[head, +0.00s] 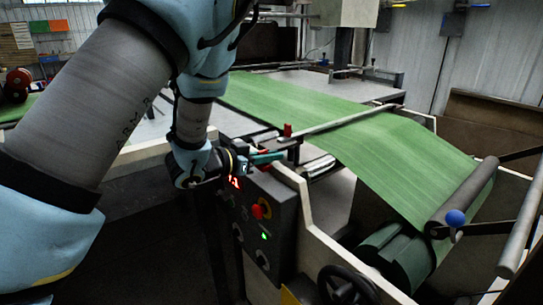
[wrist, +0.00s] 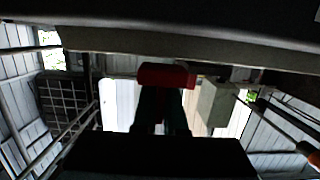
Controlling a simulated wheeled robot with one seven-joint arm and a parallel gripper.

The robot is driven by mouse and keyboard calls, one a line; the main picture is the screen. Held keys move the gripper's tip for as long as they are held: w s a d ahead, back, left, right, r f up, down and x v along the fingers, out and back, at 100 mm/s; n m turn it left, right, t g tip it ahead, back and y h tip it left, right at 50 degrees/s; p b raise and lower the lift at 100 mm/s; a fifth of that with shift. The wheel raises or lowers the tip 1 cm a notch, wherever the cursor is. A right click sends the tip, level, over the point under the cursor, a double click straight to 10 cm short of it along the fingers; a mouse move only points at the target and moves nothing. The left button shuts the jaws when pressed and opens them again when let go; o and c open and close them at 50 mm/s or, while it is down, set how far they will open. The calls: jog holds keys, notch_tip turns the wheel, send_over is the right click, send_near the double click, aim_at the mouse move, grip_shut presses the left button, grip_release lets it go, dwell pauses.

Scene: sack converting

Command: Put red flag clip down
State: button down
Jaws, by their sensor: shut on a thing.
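The red flag clip (wrist: 166,75) is a red block between the tips of my gripper's two dark fingers in the wrist view. My gripper (head: 268,158) is shut on it. In the head view my gripper is low over the near side frame of the machine, above the control box. The clip is mostly hidden by the fingers there, and I cannot tell whether it touches the frame.
A small red upright piece (head: 287,130) stands at the near end of a bar across the green web (head: 350,135). The control box (head: 262,225) has a red button and a green light. A black handwheel (head: 347,287) and a roller (head: 465,195) are at right.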

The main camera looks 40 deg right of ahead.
jog(key=shift+f+b, duration=0.45)
jog(key=shift+f, duration=0.15)
jog(key=c, duration=1)
grip_release()
jog(key=shift+r+p, duration=0.45)
jog(key=shift+r, duration=0.05)
jog(key=shift+a+r, duration=0.2)
jog(key=shift+a, duration=0.15)
jog(key=a+b, duration=0.1)
jog(key=a, duration=0.2)
jog(key=a+r+b, duration=0.1)
jog(key=a, duration=0.3)
jog(key=a+r+b, duration=0.1)
jog(key=a, duration=0.3)
jog(key=shift+w+a+r, duration=0.1)
jog(key=shift+w, duration=0.2)
jog(key=shift+w, duration=0.1)
